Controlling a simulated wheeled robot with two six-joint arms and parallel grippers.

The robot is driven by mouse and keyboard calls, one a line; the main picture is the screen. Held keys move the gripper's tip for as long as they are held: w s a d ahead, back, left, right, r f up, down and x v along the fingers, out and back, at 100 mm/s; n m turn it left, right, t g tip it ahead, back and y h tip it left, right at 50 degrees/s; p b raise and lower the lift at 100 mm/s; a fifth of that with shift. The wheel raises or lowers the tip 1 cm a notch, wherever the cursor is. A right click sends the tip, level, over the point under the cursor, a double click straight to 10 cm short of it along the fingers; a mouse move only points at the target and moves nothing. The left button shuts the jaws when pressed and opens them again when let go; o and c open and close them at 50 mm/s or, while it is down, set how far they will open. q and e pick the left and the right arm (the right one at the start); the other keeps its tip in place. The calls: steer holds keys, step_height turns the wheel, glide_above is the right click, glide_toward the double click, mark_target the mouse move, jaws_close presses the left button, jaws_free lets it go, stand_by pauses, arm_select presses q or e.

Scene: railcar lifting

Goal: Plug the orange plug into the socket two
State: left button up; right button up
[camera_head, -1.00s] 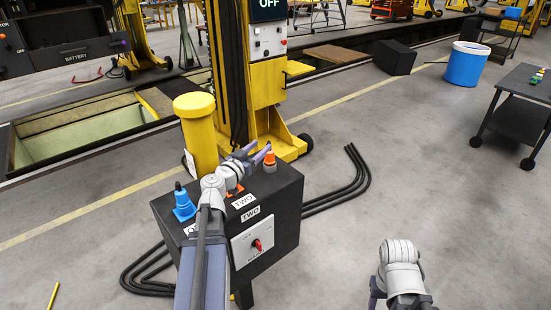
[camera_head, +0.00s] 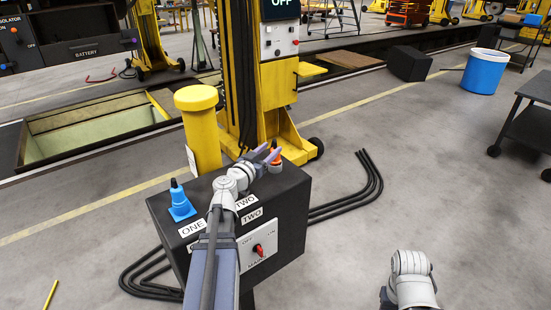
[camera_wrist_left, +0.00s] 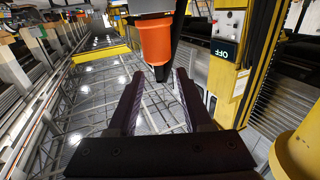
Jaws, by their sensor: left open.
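The orange plug (camera_head: 277,157) stands upright on a light grey collar at the far right corner of the black box top (camera_head: 290,180). My left gripper (camera_head: 270,152) is open at the plug, its fingers partly covering it. In the left wrist view, which is upside down, the orange plug (camera_wrist_left: 155,40) with its dark tip lies just beyond and between the open fingertips (camera_wrist_left: 157,74). I cannot tell whether they touch it. A TWO label (camera_head: 245,202) is on the box top, partly beside my forearm, which hides the area behind it. My right arm shows at the lower right; its fingers are out of view.
A blue plug (camera_head: 180,203) stands on the box's left side near the ONE label (camera_head: 192,228). The box front carries a red mains switch (camera_head: 258,249). A yellow post (camera_head: 200,128) and a yellow lifting column (camera_head: 268,105) stand close behind. Black cables (camera_head: 365,185) lie on the floor.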

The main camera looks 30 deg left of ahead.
mark_target(276, 143)
arm_select(q)
steer(key=shift+w+r, duration=0.15)
steer(key=shift+w, duration=1.6)
steer(key=shift+w+r, duration=0.1)
steer(key=shift+w, duration=1.6)
steer(key=shift+s+d, duration=0.1)
jaws_close()
